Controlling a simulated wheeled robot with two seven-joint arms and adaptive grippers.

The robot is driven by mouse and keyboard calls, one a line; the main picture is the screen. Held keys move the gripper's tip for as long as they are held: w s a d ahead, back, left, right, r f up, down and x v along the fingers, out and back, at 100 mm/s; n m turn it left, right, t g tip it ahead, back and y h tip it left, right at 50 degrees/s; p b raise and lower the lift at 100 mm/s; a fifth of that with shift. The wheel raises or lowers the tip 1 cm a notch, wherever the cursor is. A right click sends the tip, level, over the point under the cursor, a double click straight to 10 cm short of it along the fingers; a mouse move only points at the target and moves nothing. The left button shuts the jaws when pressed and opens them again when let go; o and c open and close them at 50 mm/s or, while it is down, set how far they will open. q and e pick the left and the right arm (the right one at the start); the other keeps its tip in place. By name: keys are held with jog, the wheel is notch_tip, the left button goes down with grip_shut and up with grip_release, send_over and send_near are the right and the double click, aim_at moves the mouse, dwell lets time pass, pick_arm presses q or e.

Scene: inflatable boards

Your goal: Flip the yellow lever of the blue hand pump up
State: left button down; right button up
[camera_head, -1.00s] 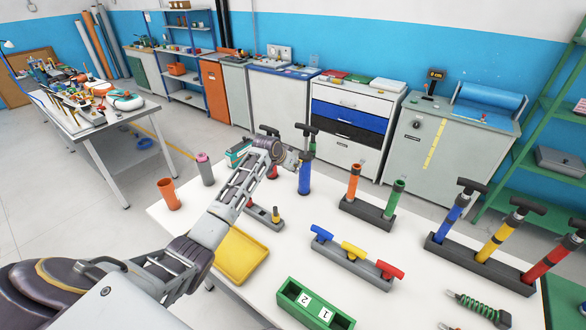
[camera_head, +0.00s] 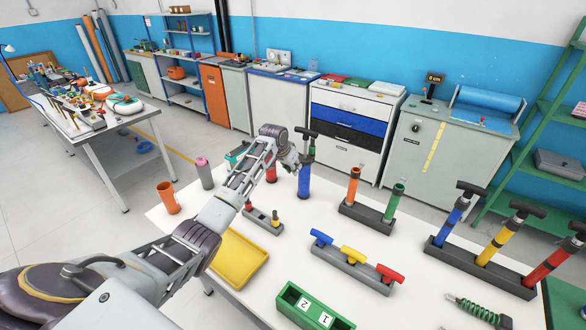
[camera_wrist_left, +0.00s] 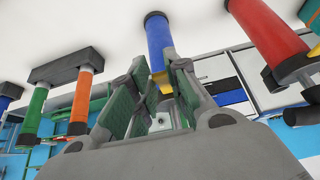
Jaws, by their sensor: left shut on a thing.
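The blue hand pump (camera_head: 304,181) stands at the far edge of the white table, with a dark T-handle on top. In the left wrist view the pump's blue barrel (camera_wrist_left: 158,38) appears upside down, with the yellow lever (camera_wrist_left: 161,80) at its end, between the green-padded fingers. My left gripper (camera_head: 301,161) is at the upper part of the pump and is shut on the yellow lever; it also shows in the left wrist view (camera_wrist_left: 152,103). The fingers partly hide the lever, so its exact angle is unclear. My right gripper is out of view.
A red pump (camera_head: 271,173) stands just left of the blue one. A dark rack (camera_head: 368,216) with orange and green tubes stands to the right. A grey bar (camera_head: 350,266) with coloured handles and a yellow tray (camera_head: 240,260) lie nearer.

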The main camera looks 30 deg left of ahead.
pick_arm(q)
jog(key=c, duration=1.4)
grip_release()
jog(key=shift+o, duration=0.2)
jog(key=shift+r, duration=0.1)
jog(key=v, duration=1.1)
jog(key=shift+s+r, duration=0.25)
jog(key=shift+r, duration=0.05)
